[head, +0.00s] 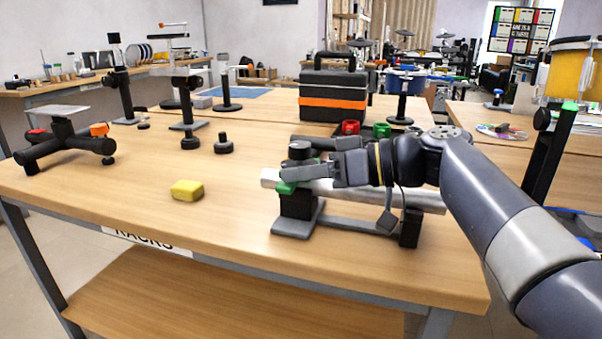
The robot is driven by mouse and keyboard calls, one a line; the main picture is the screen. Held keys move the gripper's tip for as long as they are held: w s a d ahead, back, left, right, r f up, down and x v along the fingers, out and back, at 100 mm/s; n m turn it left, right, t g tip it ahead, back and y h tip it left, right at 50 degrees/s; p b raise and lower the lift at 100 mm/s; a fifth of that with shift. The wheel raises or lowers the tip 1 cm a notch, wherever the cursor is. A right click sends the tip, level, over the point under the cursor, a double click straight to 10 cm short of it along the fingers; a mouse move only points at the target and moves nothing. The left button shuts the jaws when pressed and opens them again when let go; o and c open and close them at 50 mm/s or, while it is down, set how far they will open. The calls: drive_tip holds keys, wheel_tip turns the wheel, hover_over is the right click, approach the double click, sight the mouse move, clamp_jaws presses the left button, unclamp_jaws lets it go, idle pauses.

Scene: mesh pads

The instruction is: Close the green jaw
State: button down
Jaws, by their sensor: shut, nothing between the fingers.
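The green jaw (287,187) shows as a small green part on a black stand with a grey base, at the near middle of the workbench. A silver tube (372,195) lies along the stand, with its left end at the green jaw. My fingers hide part of the jaw and tube, so how far the jaw is open is unclear.
A yellow block (187,190) lies on the bench left of the stand. A black tripod-like base (64,146) stands at the far left. Black weights (223,145) and a black toolbox with an orange band (333,96) stand behind. The bench's front left is clear.

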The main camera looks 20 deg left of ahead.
idle(0.3)
wheel_tip(320, 180, up, 5)
drive_tip(key=p, duration=0.3)
drive_tip(key=s+p+v, duration=0.1)
drive_tip(key=p+v, duration=0.1)
drive_tip(key=v, duration=0.7)
drive_tip(key=shift+d+f, duration=0.35)
drive_tip(key=shift+d, duration=0.2)
drive_tip(key=shift+w, duration=0.1)
drive_tip(key=s+a+f+b, duration=0.1)
drive_tip(key=a+f+b, duration=0.4)
drive_tip(key=a, duration=0.4)
drive_tip(key=shift+a+f, duration=0.35)
drive_tip(key=shift+f, duration=0.3)
drive_tip(key=shift+r, duration=0.1)
